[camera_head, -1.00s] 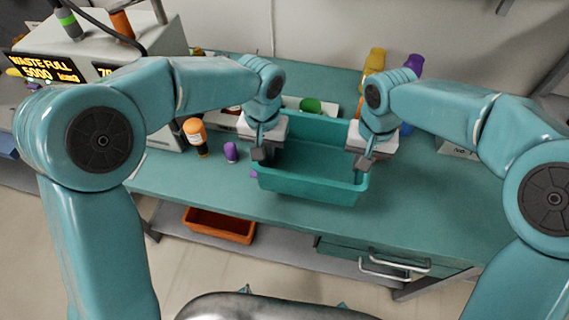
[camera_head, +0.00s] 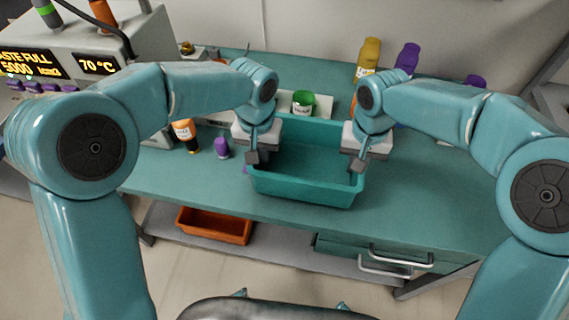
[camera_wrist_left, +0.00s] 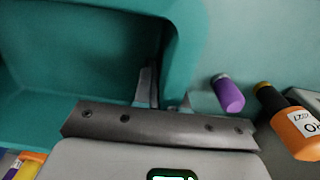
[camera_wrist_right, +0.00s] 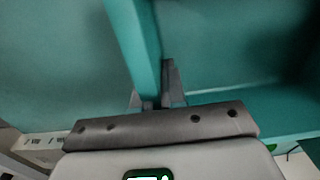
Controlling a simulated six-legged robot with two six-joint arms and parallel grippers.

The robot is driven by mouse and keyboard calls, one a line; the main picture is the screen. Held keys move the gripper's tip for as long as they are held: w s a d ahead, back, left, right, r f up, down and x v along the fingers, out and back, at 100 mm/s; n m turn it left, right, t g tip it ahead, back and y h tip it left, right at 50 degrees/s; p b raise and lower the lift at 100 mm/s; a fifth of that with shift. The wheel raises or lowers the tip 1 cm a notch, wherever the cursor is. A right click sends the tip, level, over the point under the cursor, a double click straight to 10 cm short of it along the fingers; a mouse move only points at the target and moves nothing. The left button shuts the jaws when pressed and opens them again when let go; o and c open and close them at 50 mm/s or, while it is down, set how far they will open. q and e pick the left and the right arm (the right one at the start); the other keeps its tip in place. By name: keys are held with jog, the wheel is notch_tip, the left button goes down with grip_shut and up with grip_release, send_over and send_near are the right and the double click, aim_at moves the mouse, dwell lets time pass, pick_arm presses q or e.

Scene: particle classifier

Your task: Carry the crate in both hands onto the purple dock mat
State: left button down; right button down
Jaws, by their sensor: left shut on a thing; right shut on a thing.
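The teal crate (camera_head: 305,188) is upright, close to level, over the front middle of the bench, and its inside looks empty. My left gripper (camera_head: 257,155) is shut on the crate's left wall; this wall also shows in the left wrist view (camera_wrist_left: 185,60). My right gripper (camera_head: 360,160) is shut on the crate's right wall, seen in the right wrist view (camera_wrist_right: 133,45). I cannot tell whether the crate's bottom touches the bench.
A display machine (camera_head: 100,45) is at left.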

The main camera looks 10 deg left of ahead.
pick_arm(q)
jog(key=shift+f+b, duration=0.3)
jog(key=shift+f, duration=0.3)
pick_arm(e)
jog(key=shift+f, duration=0.6)
pick_arm(q)
jog(key=c, duration=1.2)
grip_release()
jog(key=shift+r, duration=0.1)
pick_arm(e)
jog(key=c, duration=1.2)
grip_release()
jog(key=shift+r, duration=0.1)
pick_arm(q)
notch_tip(320, 180, up, 12)
jog(key=shift+f, duration=0.1)
pick_arm(e)
jog(key=shift+r, duration=0.1)
notch_tip(320, 180, up, 12)
jog(key=shift+f, duration=0.1)
pick_arm(q)
jog(key=shift+a, duration=0.1)
